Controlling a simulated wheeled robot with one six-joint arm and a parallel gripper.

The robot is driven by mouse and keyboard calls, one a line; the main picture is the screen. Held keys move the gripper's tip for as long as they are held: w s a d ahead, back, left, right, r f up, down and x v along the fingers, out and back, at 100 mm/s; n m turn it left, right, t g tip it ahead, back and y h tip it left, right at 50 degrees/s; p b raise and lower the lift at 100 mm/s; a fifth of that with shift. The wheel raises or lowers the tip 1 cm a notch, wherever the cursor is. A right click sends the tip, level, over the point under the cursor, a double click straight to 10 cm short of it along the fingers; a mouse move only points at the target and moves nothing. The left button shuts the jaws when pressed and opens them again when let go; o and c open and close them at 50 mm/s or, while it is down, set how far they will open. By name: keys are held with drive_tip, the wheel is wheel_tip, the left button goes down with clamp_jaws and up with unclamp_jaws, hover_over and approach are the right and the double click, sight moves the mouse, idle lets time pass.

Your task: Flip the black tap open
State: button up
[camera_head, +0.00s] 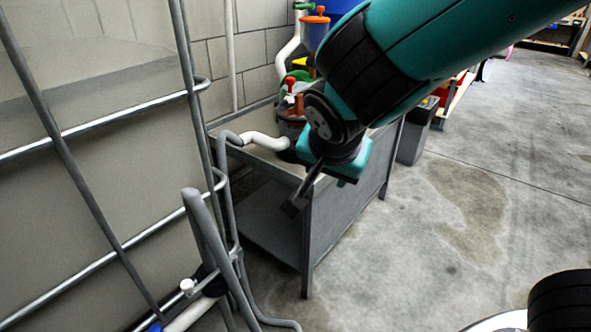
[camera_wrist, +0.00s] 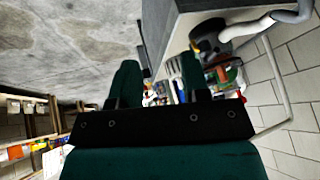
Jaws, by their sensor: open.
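A black fitting (camera_head: 208,282) sits on a white pipe (camera_head: 190,314) low beside the metal cage, with a small white knob next to it. It may be the black tap, but its lever and position are too small to tell. My gripper (camera_head: 298,198) hangs in front of the grey bench, pointing down-left, up and to the right of the fitting and apart from it. In the wrist view its two fingers (camera_wrist: 159,84) stand wide apart with nothing held between them. I cannot make out the black tap in the wrist view.
The metal cage (camera_head: 105,255) with grey bars and a hose fills the left side. The grey bench (camera_head: 345,215), also in the wrist view (camera_wrist: 178,22), carries a red-handled valve (camera_head: 290,86) and pipes. Concrete floor (camera_head: 480,215) is open on the right.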

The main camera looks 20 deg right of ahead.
drive_tip(key=w+a+f+m+t+h+b, duration=0.3)
drive_tip(key=w+a+m+t+h+b, duration=0.15)
drive_tip(key=w+m+t+b, duration=0.35)
drive_tip(key=shift+m, duration=0.3)
drive_tip(key=b+x, duration=0.1)
drive_tip(key=x, duration=1.5)
drive_tip(key=shift+a+r+b, duration=0.1)
drive_tip(key=shift+b, duration=0.3)
clamp_jaws()
